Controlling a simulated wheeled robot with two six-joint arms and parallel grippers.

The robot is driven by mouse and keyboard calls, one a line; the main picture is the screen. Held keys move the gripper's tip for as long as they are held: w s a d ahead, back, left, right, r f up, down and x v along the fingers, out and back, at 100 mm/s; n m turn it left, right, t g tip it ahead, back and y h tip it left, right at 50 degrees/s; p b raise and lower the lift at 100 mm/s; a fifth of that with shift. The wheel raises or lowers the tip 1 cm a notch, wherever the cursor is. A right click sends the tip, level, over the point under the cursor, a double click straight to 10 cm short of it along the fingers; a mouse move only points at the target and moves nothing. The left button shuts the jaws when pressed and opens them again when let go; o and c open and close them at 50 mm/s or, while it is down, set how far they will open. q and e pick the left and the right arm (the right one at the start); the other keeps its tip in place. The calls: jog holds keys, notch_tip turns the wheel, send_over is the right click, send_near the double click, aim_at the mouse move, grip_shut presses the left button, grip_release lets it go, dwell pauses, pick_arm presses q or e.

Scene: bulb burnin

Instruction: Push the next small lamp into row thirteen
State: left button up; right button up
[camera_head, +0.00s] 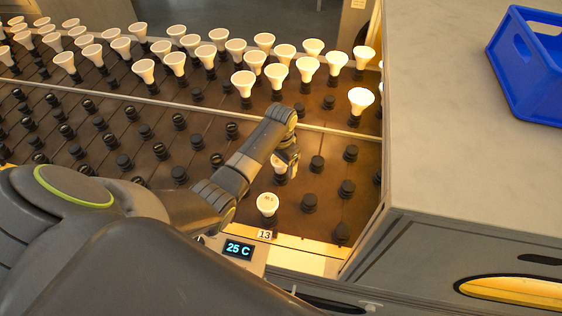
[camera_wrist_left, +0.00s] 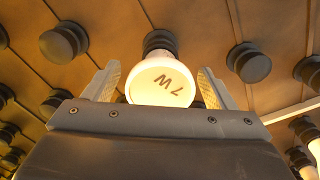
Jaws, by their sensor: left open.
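My left gripper (camera_head: 287,158) is over the rack, with its fingers on either side of a small white lamp (camera_head: 279,166). In the left wrist view the gripper (camera_wrist_left: 160,82) is open, with a gap beside the lamp at each finger. That lamp's round face (camera_wrist_left: 161,84) carries the mark 7W, and a black socket (camera_wrist_left: 159,42) shows directly behind it. How deep the lamp sits cannot be told. Another lit lamp (camera_head: 267,204) stands in the front socket by the row label 13 (camera_head: 264,235). My right gripper is not in view.
Empty black sockets (camera_head: 309,203) lie right of this row, and more fill the left. Many lit lamps (camera_head: 243,82) stand on the rack behind a rail. A grey counter (camera_head: 450,120) with a blue crate (camera_head: 497,48) bounds the right. A display (camera_head: 238,249) reads 25 C.

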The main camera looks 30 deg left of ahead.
pick_arm(q)
notch_tip(320, 180, up, 11)
jog(key=shift+r, duration=0.1)
notch_tip(320, 180, up, 6)
jog(key=p, duration=0.5)
dwell(0.6)
